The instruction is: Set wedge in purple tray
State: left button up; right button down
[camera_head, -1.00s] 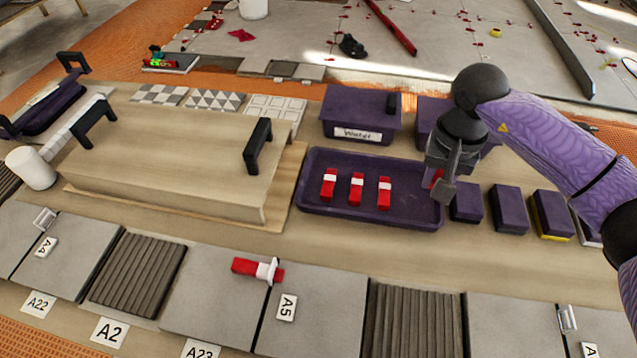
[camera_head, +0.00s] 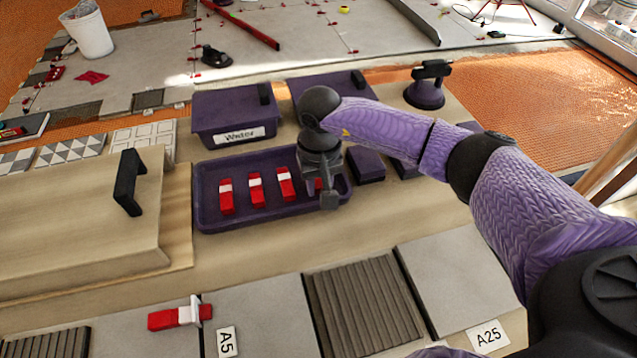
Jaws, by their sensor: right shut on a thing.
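The purple tray (camera_head: 215,163) lies on the wooden bench in the camera_head view. Three red wedges with white bands stand in a row in it: one at the left (camera_head: 226,197), one in the middle (camera_head: 257,190) and one to the right (camera_head: 286,184). My right gripper (camera_head: 328,190) is over the tray's right end, pointing down. It is shut on another red wedge (camera_head: 318,184), mostly hidden behind the fingers. I cannot tell whether this wedge touches the tray floor. My left gripper is out of view.
A labelled purple bin (camera_head: 237,112) stands behind the tray. Dark purple blocks (camera_head: 366,164) sit right of my gripper. A wooden box with a black handle (camera_head: 130,182) is at the left. A red wedge with a white clip (camera_head: 180,316) lies on the front tiles.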

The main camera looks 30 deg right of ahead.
jog(key=shift+f, duration=0.1)
jog(key=c, duration=0.6)
grip_release()
jog(key=shift+o, duration=0.6)
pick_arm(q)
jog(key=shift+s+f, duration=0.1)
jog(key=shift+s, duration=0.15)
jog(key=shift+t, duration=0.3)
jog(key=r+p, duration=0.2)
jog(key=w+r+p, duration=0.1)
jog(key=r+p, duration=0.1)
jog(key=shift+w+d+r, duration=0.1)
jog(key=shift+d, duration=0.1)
pick_arm(e)
notch_tip(320, 180, up, 12)
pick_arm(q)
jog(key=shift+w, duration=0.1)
